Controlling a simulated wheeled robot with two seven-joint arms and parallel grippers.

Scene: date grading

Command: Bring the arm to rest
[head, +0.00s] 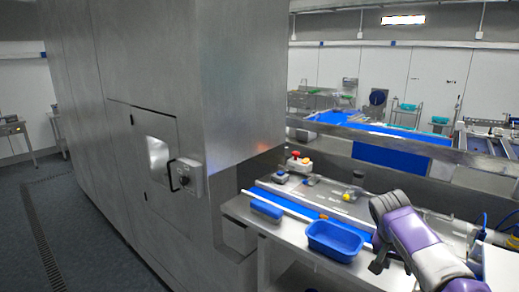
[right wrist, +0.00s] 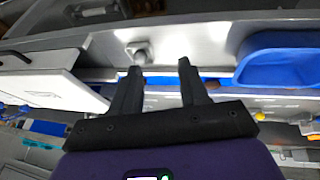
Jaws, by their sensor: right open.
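My right arm comes in from the right in the head view, a purple and grey arm held above the right part of the steel worktable (head: 238,207). My right gripper (head: 378,262) hangs at the table's front edge, to the right of the blue bin. The right wrist view shows its two dark fingers (right wrist: 160,72) apart with nothing between them. My left gripper is in neither view.
A blue bin (head: 335,240) stands on the worktable and also shows in the right wrist view (right wrist: 282,68). A control box with a red button (head: 298,161) stands behind. A large steel machine (head: 240,80) fills the left side.

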